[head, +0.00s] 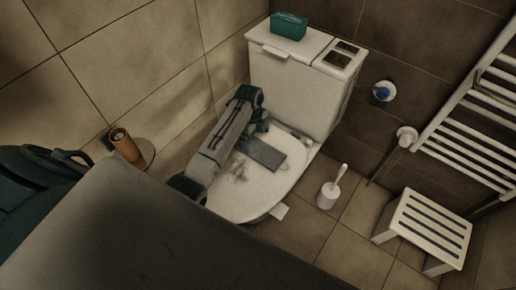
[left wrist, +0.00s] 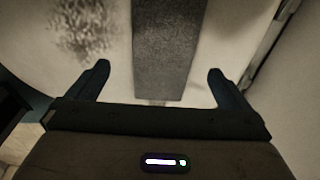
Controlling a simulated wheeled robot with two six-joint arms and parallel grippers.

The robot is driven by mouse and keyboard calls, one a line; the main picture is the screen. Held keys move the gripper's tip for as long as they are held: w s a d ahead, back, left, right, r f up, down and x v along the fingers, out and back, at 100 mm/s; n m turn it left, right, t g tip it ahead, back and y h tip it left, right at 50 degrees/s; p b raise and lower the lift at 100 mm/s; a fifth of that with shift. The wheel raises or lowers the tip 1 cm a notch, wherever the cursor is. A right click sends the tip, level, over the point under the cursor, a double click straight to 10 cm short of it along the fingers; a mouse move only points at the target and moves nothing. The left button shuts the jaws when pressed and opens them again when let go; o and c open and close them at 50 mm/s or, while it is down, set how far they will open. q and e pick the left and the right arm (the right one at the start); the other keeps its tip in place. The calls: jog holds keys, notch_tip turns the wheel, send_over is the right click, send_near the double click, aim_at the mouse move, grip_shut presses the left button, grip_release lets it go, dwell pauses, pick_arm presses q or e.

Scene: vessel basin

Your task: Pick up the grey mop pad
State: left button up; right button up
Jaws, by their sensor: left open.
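The grey mop pad (head: 264,153) is a flat, dark grey strip lying on the white toilet lid (head: 270,183). In the left wrist view the pad (left wrist: 172,50) runs up from between the fingertips. My left gripper (head: 252,135) is over the lid at the pad's near end. In the left wrist view my left gripper (left wrist: 158,72) is open, with one finger on each side of the pad and a gap to both. A dark smudge (head: 238,172) marks the lid beside the pad. My right gripper is not in view.
A green box (head: 288,26) stands on the white cistern (head: 290,85). A toilet brush (head: 330,192) and a slatted stool (head: 428,226) stand on the floor to the right. A towel rail (head: 480,110) is on the right wall. A brown cup (head: 125,145) stands at left.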

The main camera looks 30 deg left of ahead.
aim_at(261, 151)
pick_arm(q)
jog(key=shift+d+f, duration=0.15)
jog(key=shift+f, duration=0.6)
jog(key=f, duration=0.1)
jog(key=d+f, duration=0.1)
jog(key=f, duration=0.2)
jog(key=shift+w+d+f+b, duration=0.1)
jog(key=shift+w+d+b, duration=0.05)
jog(key=shift+d+b, duration=0.15)
jog(key=shift+f, duration=0.25)
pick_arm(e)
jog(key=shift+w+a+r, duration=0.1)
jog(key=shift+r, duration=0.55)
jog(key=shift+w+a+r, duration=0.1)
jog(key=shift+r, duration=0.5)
pick_arm(q)
jog(key=shift+c, duration=0.4)
jog(key=c, duration=0.8)
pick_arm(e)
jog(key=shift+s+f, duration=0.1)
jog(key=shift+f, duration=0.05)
pick_arm(q)
jog(key=shift+r, duration=0.1)
